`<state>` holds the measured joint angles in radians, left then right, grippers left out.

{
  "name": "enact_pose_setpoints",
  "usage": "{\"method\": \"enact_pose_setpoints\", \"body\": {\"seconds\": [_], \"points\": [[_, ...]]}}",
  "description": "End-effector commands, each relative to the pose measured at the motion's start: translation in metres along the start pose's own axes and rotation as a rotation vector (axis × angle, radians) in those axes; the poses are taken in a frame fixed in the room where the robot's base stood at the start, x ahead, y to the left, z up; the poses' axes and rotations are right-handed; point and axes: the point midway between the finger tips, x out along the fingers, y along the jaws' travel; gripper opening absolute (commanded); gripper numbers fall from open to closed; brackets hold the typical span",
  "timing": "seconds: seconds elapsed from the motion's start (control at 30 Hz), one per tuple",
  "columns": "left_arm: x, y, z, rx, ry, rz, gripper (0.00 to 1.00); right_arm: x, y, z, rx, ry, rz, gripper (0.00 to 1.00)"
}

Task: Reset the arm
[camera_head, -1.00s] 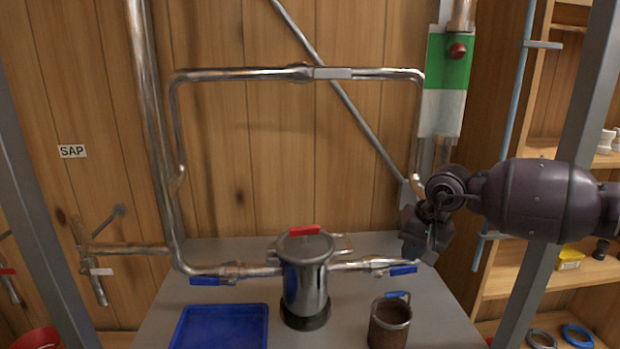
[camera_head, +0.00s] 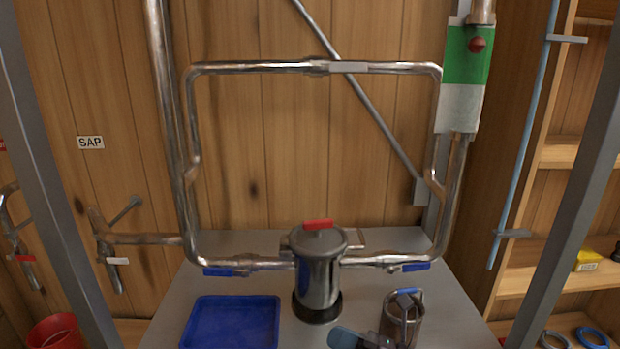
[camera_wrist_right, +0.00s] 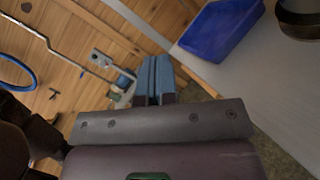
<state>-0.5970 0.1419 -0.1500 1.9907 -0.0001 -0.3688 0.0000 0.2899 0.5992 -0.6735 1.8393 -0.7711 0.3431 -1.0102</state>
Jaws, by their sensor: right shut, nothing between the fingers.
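My left gripper is not in view.
A lidded metal pot (camera_head: 318,275) with a red handle sits between pipes with blue-handled valves. A blue tray (camera_head: 232,325) lies left of it; the tray also shows in the wrist view (camera_wrist_right: 220,28). Grey posts flank the table; shelves stand right.

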Motion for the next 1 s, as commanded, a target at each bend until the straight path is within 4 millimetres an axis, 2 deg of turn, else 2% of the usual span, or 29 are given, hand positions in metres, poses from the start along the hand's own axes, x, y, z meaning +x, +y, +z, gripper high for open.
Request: {"method": "enact_pose_setpoints", "body": {"seconds": [0.1, 0.27, 0.47, 0.6, 0.8, 0.9, 1.0], "points": [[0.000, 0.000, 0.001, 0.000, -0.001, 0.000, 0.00, -0.021, -0.012, -0.008, 0.325, -0.171, -0.085, 0.00], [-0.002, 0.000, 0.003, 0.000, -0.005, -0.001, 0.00, -0.061, -0.035, -0.021, 0.749, -0.411, -0.186, 0.00], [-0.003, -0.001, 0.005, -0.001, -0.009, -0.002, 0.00, -0.129, -0.062, -0.056, 1.260, -0.746, -0.286, 0.00], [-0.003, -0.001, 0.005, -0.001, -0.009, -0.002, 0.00, -0.185, -0.074, -0.093, 1.595, -1.013, -0.331, 0.00], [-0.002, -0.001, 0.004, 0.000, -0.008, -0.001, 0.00, -0.260, -0.073, -0.151, 1.974, -1.393, -0.345, 0.00], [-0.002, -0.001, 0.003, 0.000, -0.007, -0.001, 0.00, -0.285, -0.068, -0.172, 2.088, -1.533, -0.336, 0.00], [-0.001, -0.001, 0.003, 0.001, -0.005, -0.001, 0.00, -0.299, -0.064, -0.184, 2.150, -1.618, -0.325, 0.00]]}}
